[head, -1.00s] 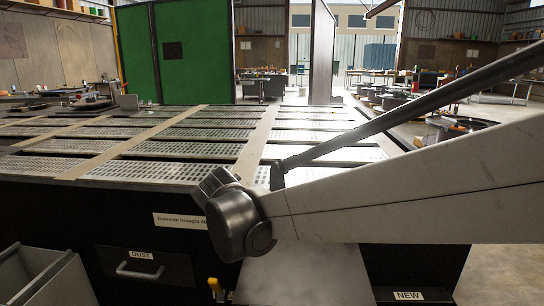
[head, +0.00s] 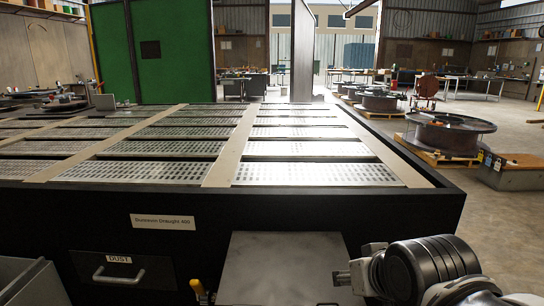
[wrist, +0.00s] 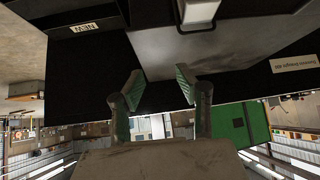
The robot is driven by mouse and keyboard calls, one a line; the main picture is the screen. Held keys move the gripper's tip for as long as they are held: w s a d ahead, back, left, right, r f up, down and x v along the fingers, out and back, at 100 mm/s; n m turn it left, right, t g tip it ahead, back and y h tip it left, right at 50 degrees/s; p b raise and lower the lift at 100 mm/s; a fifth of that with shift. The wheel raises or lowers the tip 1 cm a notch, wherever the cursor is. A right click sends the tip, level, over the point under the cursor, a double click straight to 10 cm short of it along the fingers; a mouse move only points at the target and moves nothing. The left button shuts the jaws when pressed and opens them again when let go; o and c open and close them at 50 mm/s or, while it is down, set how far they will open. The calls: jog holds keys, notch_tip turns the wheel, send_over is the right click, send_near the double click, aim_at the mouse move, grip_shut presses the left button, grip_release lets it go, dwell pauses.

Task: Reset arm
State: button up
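In the wrist view my gripper (wrist: 158,82) is open, its two green-padded fingers apart with nothing between them. That view is upside down; the black side of the bench and a grey plate lie beyond the fingers. In the head view part of my arm (head: 430,268) shows at the lower right, with a dark round joint, in front of the bench. The gripper's fingers cannot be made out clearly in the head view.
A black downdraught bench (head: 110,212) with perforated panels fills the middle; its top is clear. A grey plate (head: 285,268) juts from its front. A drawer marked DUST (head: 120,270) is at left. Steel reels (head: 448,132) stand on pallets at right.

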jog(key=s+d+f+g+b, duration=0.1)
jog(key=s+d+f+b, duration=0.2)
jog(key=s+d+f, duration=0.3)
notch_tip(320, 180, up, 18)
jog(key=a+p, duration=0.1)
jog(key=p, duration=1.7)
jog(key=shift+s+a+m+h, duration=0.3)
jog(key=shift+h, duration=0.1)
